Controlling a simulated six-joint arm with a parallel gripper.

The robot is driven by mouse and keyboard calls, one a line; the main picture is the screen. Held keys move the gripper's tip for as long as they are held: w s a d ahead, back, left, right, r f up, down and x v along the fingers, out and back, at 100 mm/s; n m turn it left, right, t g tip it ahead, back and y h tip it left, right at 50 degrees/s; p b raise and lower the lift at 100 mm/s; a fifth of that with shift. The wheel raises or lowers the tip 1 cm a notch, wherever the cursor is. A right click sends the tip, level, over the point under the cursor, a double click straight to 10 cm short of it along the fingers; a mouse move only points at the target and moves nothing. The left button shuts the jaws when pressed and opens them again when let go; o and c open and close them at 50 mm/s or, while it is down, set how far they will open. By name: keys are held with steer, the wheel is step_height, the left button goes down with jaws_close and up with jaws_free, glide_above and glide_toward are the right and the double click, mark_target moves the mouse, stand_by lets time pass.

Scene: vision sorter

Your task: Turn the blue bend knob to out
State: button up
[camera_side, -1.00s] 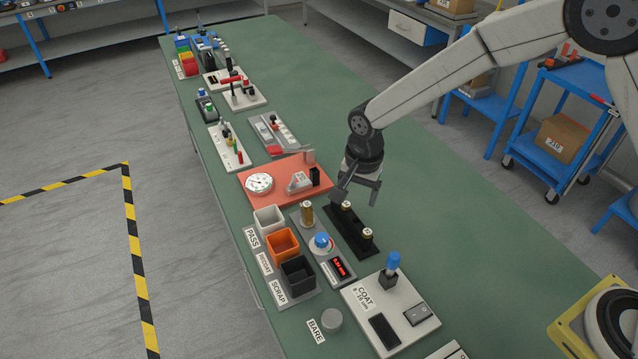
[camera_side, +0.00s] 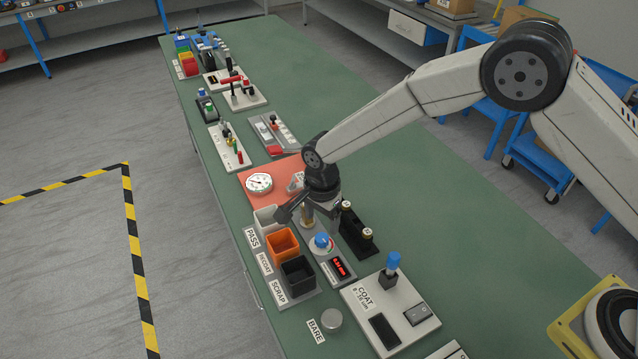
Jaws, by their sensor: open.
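The blue knob (camera_side: 322,241) stands on a round white dial on a grey plate (camera_side: 325,262), beside the orange bin. Its pointer and markings are too small to read. My gripper (camera_side: 308,218) is open, just behind the knob in the picture, with its fingers pointing down. A brass cylinder (camera_side: 307,223) on the same grey plate shows between and below the fingers. I cannot tell whether they touch it. The knob is apart from the fingers and uncovered.
Left of the knob are white (camera_side: 266,217), orange (camera_side: 282,243) and black (camera_side: 297,272) bins. A black rack (camera_side: 352,236) with brass cylinders stands right. A red display (camera_side: 339,267) and a COAT panel (camera_side: 405,339) are nearer.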

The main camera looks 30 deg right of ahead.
mark_target(322, 237)
steer(key=shift+f, duration=3.05)
jaws_close()
